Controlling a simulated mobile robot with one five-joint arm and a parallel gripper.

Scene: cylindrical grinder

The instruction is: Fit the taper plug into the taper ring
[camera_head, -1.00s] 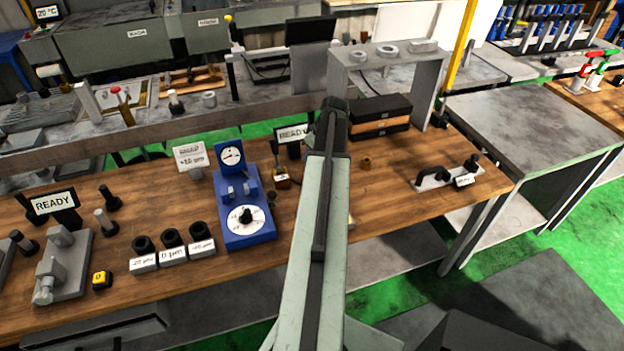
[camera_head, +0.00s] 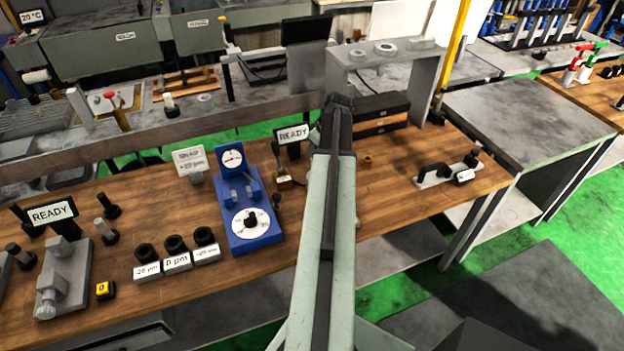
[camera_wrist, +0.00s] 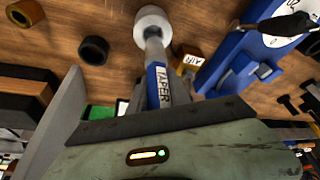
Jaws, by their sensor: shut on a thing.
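The taper plug (camera_wrist: 158,84) is a grey rod with a blue label reading TAPER. In the wrist view it points away from my gripper (camera_wrist: 150,118), which is shut on it. A wider pale round piece (camera_wrist: 152,22) sits at the plug's far end, over the wooden bench; I cannot tell whether it is the taper ring or part of the plug, nor whether they touch. A dark ring (camera_wrist: 94,50) lies on the wood to its left. In the head view my arm hides the plug, and my gripper's jaws cannot be made out.
A blue dial stand (camera_head: 246,210) stands left of my arm, with a small labelled block (camera_head: 284,180) beside it. A brass ring (camera_head: 367,160) lies right of my arm. Dark drawers (camera_head: 380,108) stand behind. Bare wood lies between the brass ring and a pale handled plate (camera_head: 430,178).

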